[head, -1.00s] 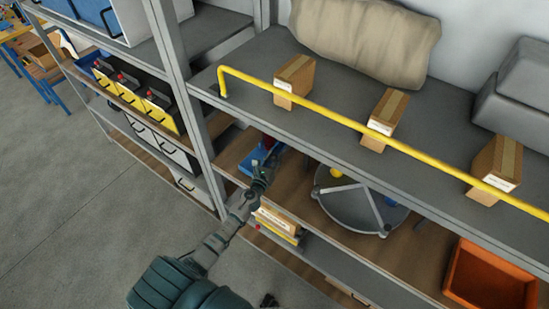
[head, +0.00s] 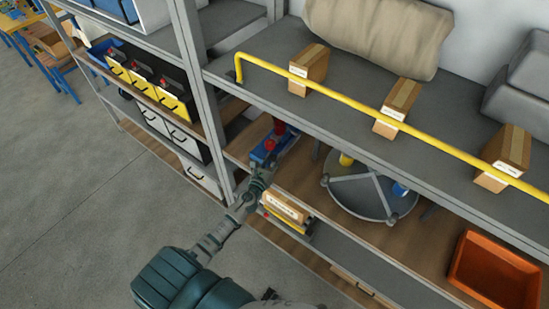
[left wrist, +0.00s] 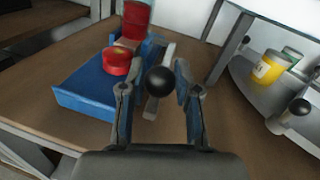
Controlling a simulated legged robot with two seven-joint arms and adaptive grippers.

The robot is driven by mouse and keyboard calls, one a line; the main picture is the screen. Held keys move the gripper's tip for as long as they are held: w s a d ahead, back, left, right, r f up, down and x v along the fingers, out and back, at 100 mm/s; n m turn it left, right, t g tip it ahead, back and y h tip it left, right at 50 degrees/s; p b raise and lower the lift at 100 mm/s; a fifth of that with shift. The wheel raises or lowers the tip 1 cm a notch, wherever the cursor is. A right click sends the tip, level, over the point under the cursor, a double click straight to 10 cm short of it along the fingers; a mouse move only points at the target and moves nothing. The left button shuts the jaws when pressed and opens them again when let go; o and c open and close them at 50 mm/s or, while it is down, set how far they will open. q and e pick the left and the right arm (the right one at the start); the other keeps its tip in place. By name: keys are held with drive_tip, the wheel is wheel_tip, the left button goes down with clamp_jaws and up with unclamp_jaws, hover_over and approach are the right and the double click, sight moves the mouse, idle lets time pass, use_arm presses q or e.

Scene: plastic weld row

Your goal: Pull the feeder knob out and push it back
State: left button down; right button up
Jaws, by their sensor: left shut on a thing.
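The feeder is a blue block with red parts (head: 268,148) on the wooden middle shelf. In the left wrist view its blue body (left wrist: 85,88) lies left of my fingers, with a round red cap and an upright red piece on it. A black ball knob (left wrist: 160,80) sits between my left fingertips, in front of a pale bar running back beside the blue body. My left gripper (head: 262,176) is shut on this knob, in front of the blue block near the shelf's front edge; it also shows in the left wrist view (left wrist: 158,92). The head view hides the knob.
A round grey turntable (head: 362,205) carrying a yellow can (left wrist: 268,68) stands to the right. Another black ball (left wrist: 300,107) shows there. A yellow rail (head: 340,110) crosses the shelf above. A metal post (head: 212,130) is close left. An orange bin (head: 460,272) sits far right.

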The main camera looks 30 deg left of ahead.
use_arm(q)
drive_tip(key=c, duration=0.8)
unclamp_jaws()
drive_tip(key=shift+f, duration=0.1)
drive_tip(key=shift+a, duration=0.15)
drive_tip(key=s, duration=0.4)
drive_tip(key=s+d, duration=0.1)
drive_tip(key=s, duration=0.7)
drive_tip(key=shift+d, duration=0.25)
